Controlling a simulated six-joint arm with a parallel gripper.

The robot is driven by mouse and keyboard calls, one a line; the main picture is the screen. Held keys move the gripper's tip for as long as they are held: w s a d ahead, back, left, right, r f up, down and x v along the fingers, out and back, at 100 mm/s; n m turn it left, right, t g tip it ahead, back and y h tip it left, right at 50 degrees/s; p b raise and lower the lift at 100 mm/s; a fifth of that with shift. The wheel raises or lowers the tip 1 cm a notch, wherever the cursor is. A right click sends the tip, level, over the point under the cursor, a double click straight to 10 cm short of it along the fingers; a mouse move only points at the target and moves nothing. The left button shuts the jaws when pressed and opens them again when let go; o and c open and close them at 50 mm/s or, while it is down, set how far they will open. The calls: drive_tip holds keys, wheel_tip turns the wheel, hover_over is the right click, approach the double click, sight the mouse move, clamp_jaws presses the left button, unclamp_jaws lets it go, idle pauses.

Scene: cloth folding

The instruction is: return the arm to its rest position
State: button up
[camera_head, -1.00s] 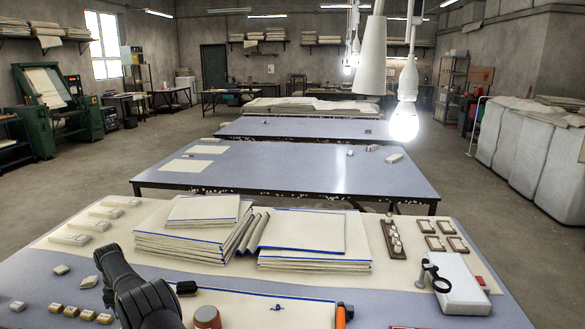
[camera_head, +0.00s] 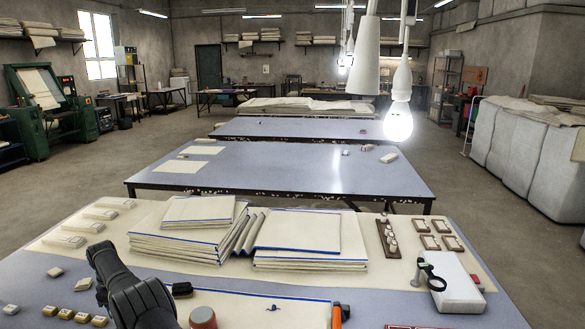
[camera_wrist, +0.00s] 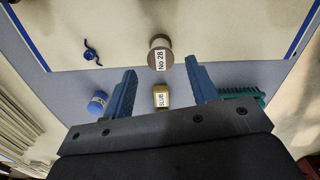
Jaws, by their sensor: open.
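My gripper (camera_wrist: 160,88) shows in the wrist view with its two blue fingers spread apart and nothing between them. Below it are the table top and a small tan block labelled SLUB (camera_wrist: 161,98), apart from the fingers. In the head view my dark arm reaches in from the bottom left edge of the near table (camera_head: 394,299); the gripper's fingers cannot be made out there. A cream cloth with a blue edge (camera_head: 250,306) lies flat beside the arm, and it also fills the top of the wrist view (camera_wrist: 120,25).
Folded cloth stacks (camera_head: 180,243) stand behind the arm. A green brush (camera_wrist: 240,95) and a blue spool (camera_wrist: 97,103) lie near the fingers. A white box (camera_head: 458,285) stands at right.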

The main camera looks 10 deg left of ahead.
wheel_tip(320, 180, up, 7)
wheel_tip(320, 180, down, 11)
drive_tip(key=shift+f, duration=0.1)
wheel_tip(320, 180, up, 4)
drive_tip(key=shift+f, duration=0.25)
drive_tip(key=w+d+r, duration=0.3)
drive_tip(key=d+r, duration=0.4)
drive_tip(key=d, duration=0.4)
drive_tip(key=s+m, duration=0.4)
drive_tip(key=s, duration=0.8)
drive_tip(key=shift+n, duration=0.3)
drive_tip(key=s+a+f, duration=0.1)
drive_tip(key=a+f, duration=0.1)
drive_tip(key=a, duration=0.1)
drive_tip(key=s+a+f, duration=0.2)
drive_tip(key=a, duration=0.1)
drive_tip(key=s+a+f, duration=0.2)
drive_tip(key=a+f, duration=0.1)
drive_tip(key=a, duration=0.1)
drive_tip(key=shift+a, duration=0.1)
drive_tip(key=shift+a+f, duration=0.25)
drive_tip(key=shift+f, duration=0.6)
